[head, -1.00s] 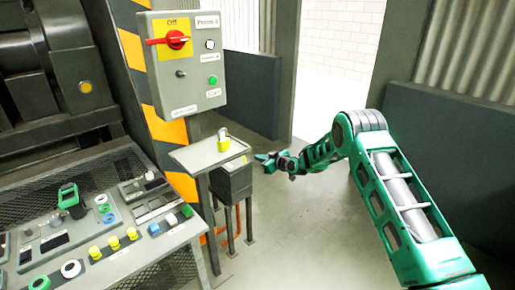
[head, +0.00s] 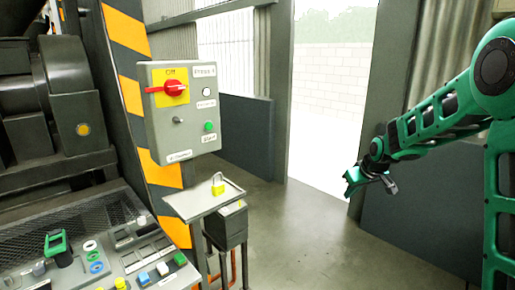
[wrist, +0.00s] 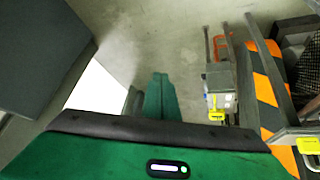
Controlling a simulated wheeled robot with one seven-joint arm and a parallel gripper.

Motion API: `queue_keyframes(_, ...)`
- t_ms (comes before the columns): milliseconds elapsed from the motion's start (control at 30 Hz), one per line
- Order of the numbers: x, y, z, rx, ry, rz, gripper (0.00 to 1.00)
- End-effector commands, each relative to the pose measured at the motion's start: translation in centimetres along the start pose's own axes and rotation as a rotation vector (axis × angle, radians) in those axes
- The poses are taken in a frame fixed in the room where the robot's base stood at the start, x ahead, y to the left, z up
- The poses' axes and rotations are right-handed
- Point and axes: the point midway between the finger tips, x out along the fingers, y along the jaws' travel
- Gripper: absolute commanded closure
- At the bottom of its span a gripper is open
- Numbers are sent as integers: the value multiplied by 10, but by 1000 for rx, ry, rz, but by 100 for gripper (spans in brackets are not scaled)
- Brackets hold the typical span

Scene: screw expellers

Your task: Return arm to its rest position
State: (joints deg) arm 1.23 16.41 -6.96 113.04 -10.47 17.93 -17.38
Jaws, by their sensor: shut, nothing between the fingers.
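My green arm enters the head view from the right side, bent at the elbow and raised. My gripper (head: 370,182) hangs over the open floor in front of the doorway, to the right of the control box and apart from everything. Its fingers are shut and empty. In the wrist view the green fingers (wrist: 158,97) are together above bare floor.
A button console (head: 135,255) is at lower left. The floor (head: 300,240) is clear.

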Motion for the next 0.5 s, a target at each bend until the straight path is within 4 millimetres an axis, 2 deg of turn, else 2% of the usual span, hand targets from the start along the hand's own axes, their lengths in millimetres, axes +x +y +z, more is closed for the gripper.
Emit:
queue_keyframes(33,-22,9,18,36,-28,17,100)
queue_keyframes(233,-97,29,102,203,-164,72,100)
queue_keyframes(367,-142,31,161,320,-249,101,100)
queue_keyframes(500,-188,24,226,451,-338,124,100)
